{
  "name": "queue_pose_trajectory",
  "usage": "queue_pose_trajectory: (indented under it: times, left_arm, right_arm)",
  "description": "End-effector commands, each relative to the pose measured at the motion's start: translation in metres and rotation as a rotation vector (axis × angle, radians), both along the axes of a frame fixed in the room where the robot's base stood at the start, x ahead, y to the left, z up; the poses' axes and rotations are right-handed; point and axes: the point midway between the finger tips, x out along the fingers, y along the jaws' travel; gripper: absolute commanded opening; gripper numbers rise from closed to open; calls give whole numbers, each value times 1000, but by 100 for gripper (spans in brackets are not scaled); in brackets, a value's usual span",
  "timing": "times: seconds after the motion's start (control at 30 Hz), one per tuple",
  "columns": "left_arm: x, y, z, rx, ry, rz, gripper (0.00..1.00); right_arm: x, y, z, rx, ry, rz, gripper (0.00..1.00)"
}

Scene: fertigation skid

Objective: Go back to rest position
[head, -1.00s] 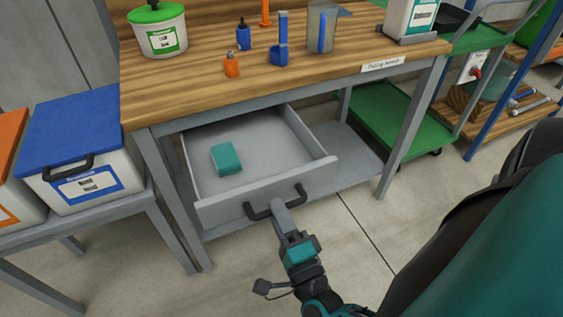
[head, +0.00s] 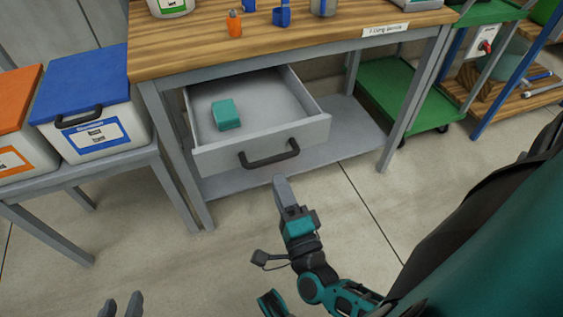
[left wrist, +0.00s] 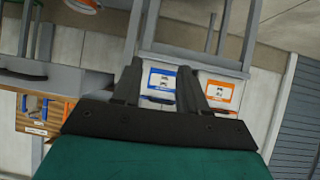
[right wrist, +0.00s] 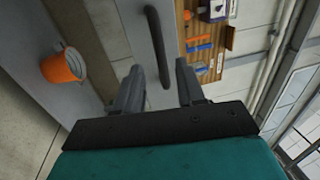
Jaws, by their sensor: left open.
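My right gripper (head: 281,188) is just in front of the black drawer handle (head: 270,154), apart from it. In the right wrist view its two fingers (right wrist: 158,88) are spread with nothing between them, and the handle (right wrist: 158,45) shows beyond the tips. My left gripper (head: 121,305) is at the bottom left of the head view, over the floor. In the left wrist view its fingers (left wrist: 160,85) are spread and empty. The grey drawer (head: 222,160) under the bench stands pulled out, with a teal block (head: 226,115) lying in it.
A wooden-topped bench (head: 300,42) holds bottles and tools. Blue-lidded (head: 85,80) and orange-lidded (head: 15,95) boxes stand on a grey stand at left. A green cart (head: 400,95) is at right. The right wrist view shows an orange bucket (right wrist: 62,68). Floor in front is clear.

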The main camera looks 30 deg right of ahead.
Motion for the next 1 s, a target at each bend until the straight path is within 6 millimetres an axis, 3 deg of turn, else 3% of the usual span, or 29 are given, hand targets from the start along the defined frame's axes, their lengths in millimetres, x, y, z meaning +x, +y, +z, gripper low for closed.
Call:
queue_pose_trajectory:
  times: [0.3,0.43,0.57,0.7,0.9,1.0]
  left_arm:
    - [5,0,5,0,-11,1,43]
    - [7,1,17,3,-17,2,43]
    - [6,5,32,12,-22,8,43]
    - [1,15,44,30,-18,22,43]
    - [-10,26,49,53,-3,36,43]
    - [-12,30,49,59,0,39,43]
  right_arm:
    - [0,1,2,-13,7,7,39]
    - [3,15,13,-147,71,78,39]
    - [3,39,25,-456,201,220,39]
    - [-7,56,27,-881,360,387,39]
    - [-30,49,19,-1379,547,566,39]
    - [-38,41,15,-1525,607,619,39]
